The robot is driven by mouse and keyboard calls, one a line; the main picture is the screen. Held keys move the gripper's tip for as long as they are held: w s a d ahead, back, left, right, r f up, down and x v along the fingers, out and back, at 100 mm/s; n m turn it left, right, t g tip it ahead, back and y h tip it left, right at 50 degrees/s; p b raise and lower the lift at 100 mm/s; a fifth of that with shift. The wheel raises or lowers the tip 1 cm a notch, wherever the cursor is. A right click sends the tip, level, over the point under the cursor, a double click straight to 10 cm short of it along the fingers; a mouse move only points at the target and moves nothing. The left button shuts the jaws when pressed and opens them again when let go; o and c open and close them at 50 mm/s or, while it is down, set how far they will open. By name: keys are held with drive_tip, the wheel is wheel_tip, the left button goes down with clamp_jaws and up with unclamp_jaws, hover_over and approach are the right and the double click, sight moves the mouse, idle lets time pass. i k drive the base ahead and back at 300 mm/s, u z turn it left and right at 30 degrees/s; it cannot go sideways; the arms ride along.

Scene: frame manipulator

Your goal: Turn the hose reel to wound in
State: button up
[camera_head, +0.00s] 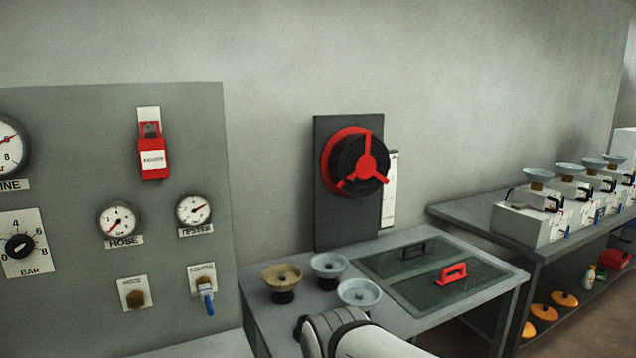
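The hose reel (345,172) is mounted on a dark upright board (330,225) against the wall, near the middle of the view. It has a red disc behind a coil of black hose and a red three-armed hub in front. One arm points up, one to the lower left and one to the lower right. Nothing touches the reel. A white rounded link of my arm shows at the bottom centre, below and in front of the reel. My gripper's fingers are not in view.
Below the reel, a grey table (417,323) carries several small bowl-topped fittings and a dark glass panel with a red handle (453,272). A grey gauge panel (80,110) stands at left. A bench (470,212) with white machines is at right. The space before the reel looks clear.

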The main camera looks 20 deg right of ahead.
sight(355, 162)
drive_tip(key=z, duration=0.05)
drive_tip(key=i, duration=1)
